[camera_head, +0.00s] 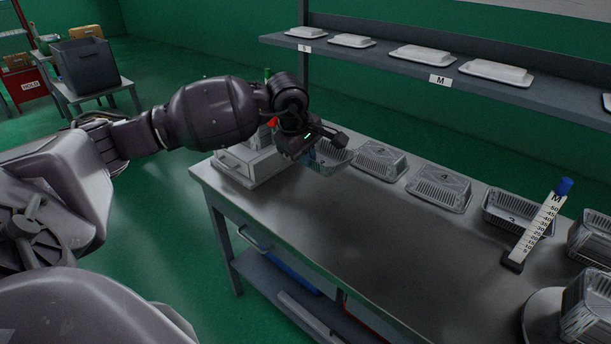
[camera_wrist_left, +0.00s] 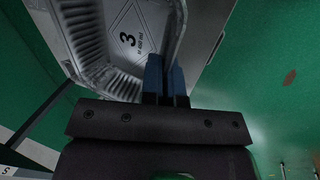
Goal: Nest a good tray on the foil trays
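My left gripper (camera_head: 312,152) is at the far left end of the bench. It is shut on the rim of a foil tray (camera_head: 335,158). In the left wrist view, its blue fingertips (camera_wrist_left: 166,78) pinch the wall of this tray (camera_wrist_left: 105,70), which has a 3 printed inside. I cannot tell whether the tray touches the bench. Two upside-down foil trays (camera_head: 379,162) (camera_head: 440,190) and an upright one marked 3 (camera_head: 500,213) stand in a row. Foil trays (camera_head: 592,238) (camera_head: 588,310) also stand at the right edge. My right gripper is not in view.
A ruled gauge (camera_head: 540,228) marked M with a blue top stands near the right trays. A shelf (camera_head: 440,72) with white lids hangs behind. The bench's (camera_head: 360,235) front middle is clear.

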